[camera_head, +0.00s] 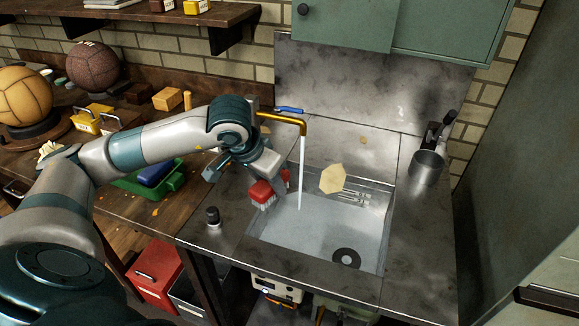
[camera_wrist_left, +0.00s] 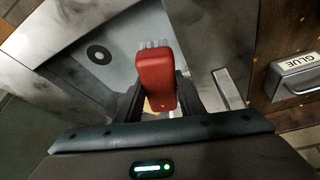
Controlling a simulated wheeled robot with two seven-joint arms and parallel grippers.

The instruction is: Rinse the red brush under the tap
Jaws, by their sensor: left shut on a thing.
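The red brush (camera_head: 262,193) with pale bristles is held by my left gripper (camera_head: 272,180) over the left side of the sink (camera_head: 318,240). The bristles point down. In the left wrist view the red brush (camera_wrist_left: 155,80) sits between the two dark fingers (camera_wrist_left: 158,100). The brass tap (camera_head: 290,118) with a blue lever is running. Its white water stream (camera_head: 301,170) falls into the sink to the right of the brush, and the two look apart in the head view. My right gripper is not in view.
A tan leather piece (camera_head: 333,179) shows at the sink's back edge. A metal cup (camera_head: 427,166) stands on the right counter and a dark-topped fitting (camera_head: 213,215) on the left. A green tray (camera_head: 150,180) and leather balls (camera_head: 24,96) are on the wooden bench.

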